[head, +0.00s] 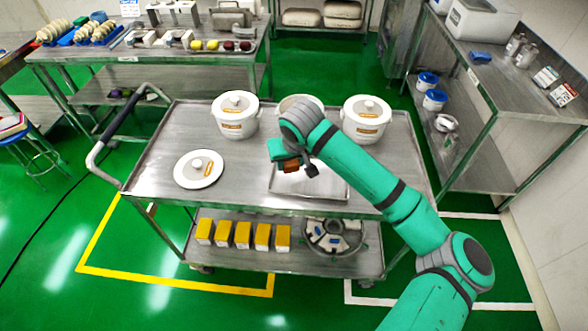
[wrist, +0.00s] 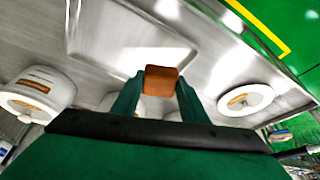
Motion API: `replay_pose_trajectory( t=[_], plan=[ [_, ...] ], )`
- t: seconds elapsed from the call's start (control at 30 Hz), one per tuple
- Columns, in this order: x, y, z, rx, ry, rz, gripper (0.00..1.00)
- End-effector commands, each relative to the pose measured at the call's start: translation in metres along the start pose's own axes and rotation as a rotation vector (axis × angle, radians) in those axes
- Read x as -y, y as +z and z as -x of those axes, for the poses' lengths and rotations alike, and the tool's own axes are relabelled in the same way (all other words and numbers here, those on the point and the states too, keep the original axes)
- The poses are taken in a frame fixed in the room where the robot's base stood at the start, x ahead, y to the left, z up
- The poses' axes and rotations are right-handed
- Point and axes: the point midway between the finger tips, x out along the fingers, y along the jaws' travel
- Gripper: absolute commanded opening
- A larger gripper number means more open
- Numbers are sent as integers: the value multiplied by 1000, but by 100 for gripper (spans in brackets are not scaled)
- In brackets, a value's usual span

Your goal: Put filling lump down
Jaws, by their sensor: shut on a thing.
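The filling lump (head: 291,166) is a small brown-orange block. It also shows in the wrist view (wrist: 161,80), between the two green fingertips. My gripper (head: 300,168) is shut on it and holds it over the cart top, above or beside a shallow metal tray (head: 325,184). In the wrist view my gripper (wrist: 158,92) has a finger on each side of the lump. The tray shows in the wrist view (wrist: 125,35) as a pale rectangle with a raised rim. I cannot tell the exact height of the lump above the surface.
On the cart (head: 150,165) stand two lidded white pots, one left (head: 235,125) and one right (head: 366,128). A third pot (head: 288,101) is partly hidden behind my arm. A white lid (head: 199,180) lies at left. Yellow boxes (head: 242,242) stand on the lower shelf.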

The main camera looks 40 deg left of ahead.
Motion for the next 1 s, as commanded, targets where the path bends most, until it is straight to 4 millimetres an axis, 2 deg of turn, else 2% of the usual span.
replay_pose_trajectory(
  t=[0.03, 0.2, 0.5, 0.63, 0.77, 1.0],
  plan=[
    [-4, -1, -13, 5, 2, -3, 16],
    [-12, -9, -42, 4, 3, -5, 16],
    [-17, -15, -68, 4, 2, -4, 16],
    [-17, -7, -84, 3, 2, -3, 16],
    [-16, -4, -92, 2, 1, -4, 16],
    [-16, -3, -93, 2, 0, -5, 16]
  ],
)
